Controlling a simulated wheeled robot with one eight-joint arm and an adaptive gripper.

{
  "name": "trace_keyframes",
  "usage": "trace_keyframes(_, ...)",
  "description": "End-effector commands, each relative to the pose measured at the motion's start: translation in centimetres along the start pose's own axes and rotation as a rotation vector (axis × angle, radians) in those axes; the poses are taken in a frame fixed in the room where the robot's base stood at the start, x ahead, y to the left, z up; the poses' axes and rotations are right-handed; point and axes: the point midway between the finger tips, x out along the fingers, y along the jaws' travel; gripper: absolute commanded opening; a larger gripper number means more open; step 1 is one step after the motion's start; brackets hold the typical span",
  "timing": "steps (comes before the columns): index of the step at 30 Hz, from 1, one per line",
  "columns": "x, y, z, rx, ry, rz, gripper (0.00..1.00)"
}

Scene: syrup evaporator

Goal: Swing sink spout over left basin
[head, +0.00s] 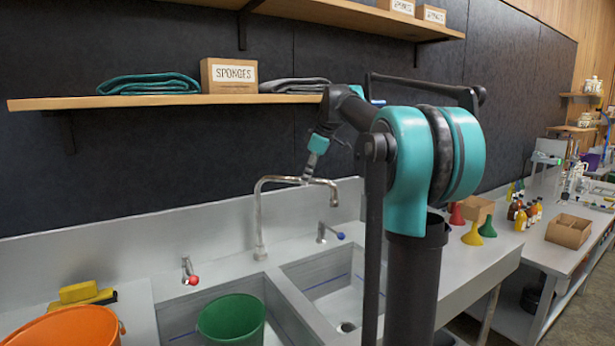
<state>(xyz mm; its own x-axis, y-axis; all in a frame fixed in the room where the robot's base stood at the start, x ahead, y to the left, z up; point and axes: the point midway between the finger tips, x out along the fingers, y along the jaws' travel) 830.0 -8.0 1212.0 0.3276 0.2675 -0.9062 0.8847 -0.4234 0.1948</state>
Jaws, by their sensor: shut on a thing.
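The chrome sink spout (260,218) rises from the ledge behind the two basins. Its horizontal arm runs to the right, and its downturned tip is on the right basin's side. My gripper (307,173) reaches down from above and is shut on the horizontal arm of the spout. The fingers are small in this view. The left basin (276,308) holds a green bucket (231,318). The right basin (325,270) shows a drain and a blue line, and my arm hides part of it.
A red-knobbed tap (189,272) and a blue-knobbed tap (329,232) stand on the ledge. An orange bucket (70,327) and yellow sponges (80,293) are at left. A wooden shelf (180,100) hangs above. Funnels (473,233) stand on the right counter.

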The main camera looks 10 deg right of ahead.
Motion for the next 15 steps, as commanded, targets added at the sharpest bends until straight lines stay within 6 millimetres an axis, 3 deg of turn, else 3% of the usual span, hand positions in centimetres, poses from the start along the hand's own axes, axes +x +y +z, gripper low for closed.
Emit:
trace_keyframes(8, -0.2, -1.4, -0.2, 0.062, -0.014, 0.026, 0.0)
trace_keyframes(15, -0.6, -4.6, -1.1, 0.213, -0.046, 0.089, 0.0)
